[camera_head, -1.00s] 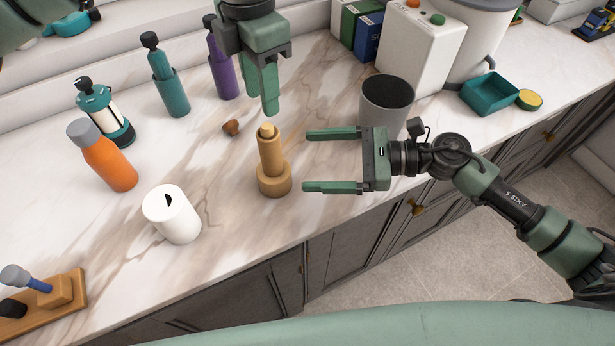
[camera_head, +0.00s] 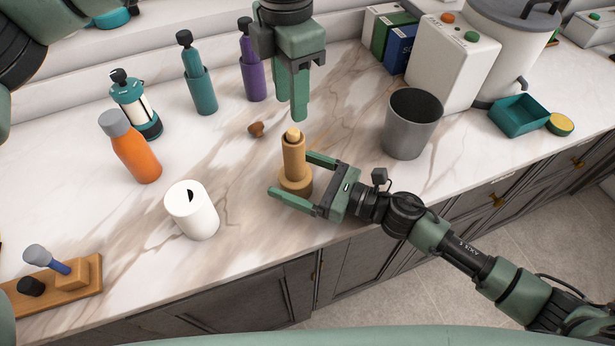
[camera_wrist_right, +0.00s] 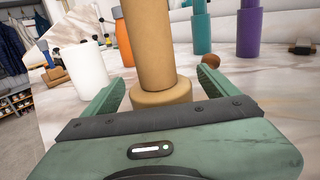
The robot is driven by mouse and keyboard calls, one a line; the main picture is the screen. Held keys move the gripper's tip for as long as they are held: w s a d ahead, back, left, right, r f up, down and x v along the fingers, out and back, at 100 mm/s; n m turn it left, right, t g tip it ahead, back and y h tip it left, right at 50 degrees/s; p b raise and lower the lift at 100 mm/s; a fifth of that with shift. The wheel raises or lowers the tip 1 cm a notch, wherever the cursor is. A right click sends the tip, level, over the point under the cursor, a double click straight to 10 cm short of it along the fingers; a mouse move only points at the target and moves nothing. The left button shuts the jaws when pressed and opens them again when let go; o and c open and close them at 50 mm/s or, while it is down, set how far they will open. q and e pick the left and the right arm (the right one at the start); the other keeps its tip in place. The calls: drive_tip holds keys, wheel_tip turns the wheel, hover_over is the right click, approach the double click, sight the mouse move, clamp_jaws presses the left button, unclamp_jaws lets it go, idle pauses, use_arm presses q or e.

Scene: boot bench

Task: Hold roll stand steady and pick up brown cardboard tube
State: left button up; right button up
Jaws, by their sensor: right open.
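The brown cardboard tube (camera_head: 294,160) stands upright on the roll stand (camera_head: 296,186), a tan round base with a peg whose tip shows above the tube. In the right wrist view the tube (camera_wrist_right: 149,45) rises from the stand's base (camera_wrist_right: 161,95), between my right fingers. My right gripper (camera_head: 291,173) is open, low over the counter, with one finger on each side of the stand; I cannot tell whether they touch it. My left gripper (camera_head: 299,118) points down just above the top of the tube, holding nothing visible.
A white roll (camera_head: 192,210) and an orange bottle (camera_head: 131,148) stand to the left. A small brown knob (camera_head: 256,129) lies behind the stand. A grey cup (camera_head: 412,125) stands to the right. The counter's front edge is close below my right gripper.

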sight(290, 128)
drive_tip(key=shift+a, duration=0.1)
drive_tip(key=c, duration=1.7)
use_arm(q)
drive_tip(key=o, duration=0.4)
drive_tip(key=shift+o, duration=0.9)
drive_tip(key=shift+f+m, duration=0.3)
drive_tip(key=shift+w+a+f+m, duration=0.1)
drive_tip(key=shift+w+f+m, duration=0.05)
drive_tip(key=shift+f+m, duration=0.4)
drive_tip(key=shift+w+a+f+m, duration=0.1)
drive_tip(key=shift+f+m, duration=0.3)
drive_tip(key=shift+m, duration=0.25)
wheel_tip(290, 128, down, 6)
drive_tip(key=shift+f, duration=0.25)
drive_tip(key=shift+s+f, duration=0.15)
drive_tip(key=shift+f, duration=1.15)
drive_tip(key=shift+s+f, duration=0.15)
drive_tip(key=shift+f, duration=1.1)
